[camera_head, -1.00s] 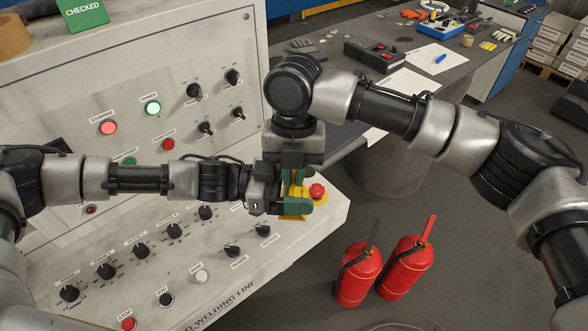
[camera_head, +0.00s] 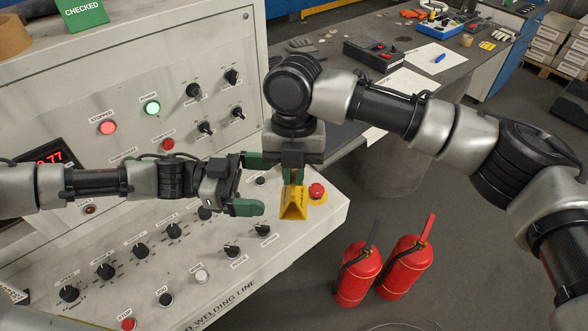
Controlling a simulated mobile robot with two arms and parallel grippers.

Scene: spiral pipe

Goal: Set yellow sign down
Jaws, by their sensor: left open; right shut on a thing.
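The yellow sign (camera_head: 293,205) is a small wedge shape at the right end of the sloped control panel (camera_head: 325,215), just left of a red emergency button (camera_head: 317,191). My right gripper (camera_head: 292,178) points down and is shut on the sign's upper part. Whether the sign touches the panel is unclear. My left gripper (camera_head: 252,184) is open and empty, its green fingers apart, just left of the sign. Part of the panel behind both grippers is hidden.
Several knobs and buttons cover the panel around the grippers. A green CHECKED sign (camera_head: 82,13) stands on top of the cabinet. Two red fire extinguishers (camera_head: 358,274) stand on the floor at right. A grey table (camera_head: 400,60) with tools is behind.

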